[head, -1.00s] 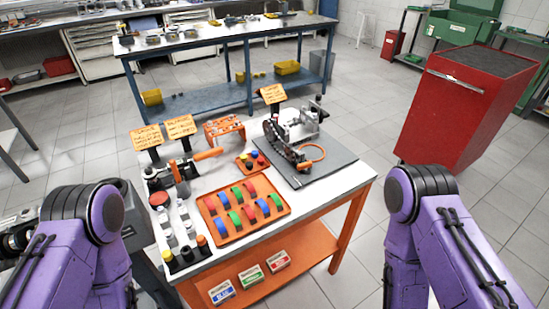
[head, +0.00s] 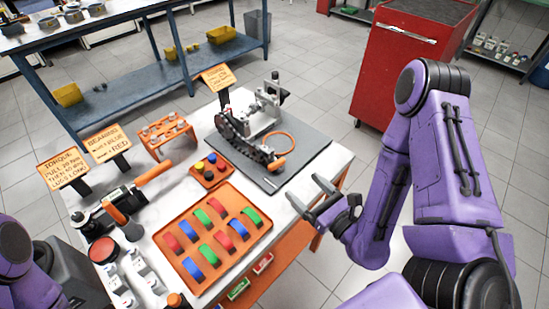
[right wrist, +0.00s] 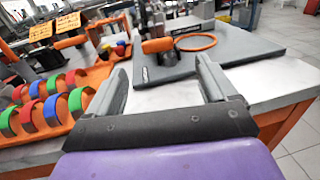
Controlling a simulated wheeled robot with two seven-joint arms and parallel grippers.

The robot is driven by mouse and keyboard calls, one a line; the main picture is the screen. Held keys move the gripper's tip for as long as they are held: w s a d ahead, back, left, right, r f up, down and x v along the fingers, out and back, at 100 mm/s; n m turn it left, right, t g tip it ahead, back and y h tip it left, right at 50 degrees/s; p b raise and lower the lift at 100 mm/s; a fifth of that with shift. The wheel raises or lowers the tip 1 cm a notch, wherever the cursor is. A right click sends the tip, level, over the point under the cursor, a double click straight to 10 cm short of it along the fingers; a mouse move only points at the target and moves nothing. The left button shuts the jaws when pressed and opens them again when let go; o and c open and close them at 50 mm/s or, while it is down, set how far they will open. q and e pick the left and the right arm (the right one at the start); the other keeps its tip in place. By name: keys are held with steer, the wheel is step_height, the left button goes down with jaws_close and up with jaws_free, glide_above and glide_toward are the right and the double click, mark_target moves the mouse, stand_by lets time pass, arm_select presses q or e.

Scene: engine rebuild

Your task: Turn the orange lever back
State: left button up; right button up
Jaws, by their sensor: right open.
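The engine fixture (head: 265,112) stands on a dark grey mat, with a dark chain-like part along its front left. A short orange lever-like piece (head: 277,165) shows at the near end of this part; in the right wrist view an orange end (right wrist: 158,45) shows there, straight ahead between the fingers. I cannot tell which way it is turned. My right gripper (head: 305,188) is open and empty, just off the mat's near edge, apart from the orange piece. It also shows in the right wrist view (right wrist: 160,66). My left gripper is out of view; only part of that arm shows.
An orange ring (head: 281,143) lies on the mat (head: 310,155). An orange tray (head: 185,245) of coloured half-rings, a small tray (head: 198,180) of caps and an orange-handled tool (head: 152,173) lie left. A red cabinet (head: 390,70) stands behind. The bench's near right strip is clear.

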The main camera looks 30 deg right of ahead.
mark_target(279, 164)
steer(key=w+b, duration=0.1)
steer(key=b, duration=0.1)
steer(key=w+a+b, duration=0.1)
steer(key=w+b, duration=0.1)
steer(key=shift+w+a+f, duration=0.1)
steer(key=shift+w+a, duration=0.05)
steer(key=shift+w, duration=0.15)
steer(key=w, duration=0.3)
steer(key=w+a+p, duration=0.1)
steer(key=w, duration=0.1)
steer(key=shift+r, duration=0.3)
steer(key=shift+w, duration=0.3)
steer(key=c, duration=1.1)
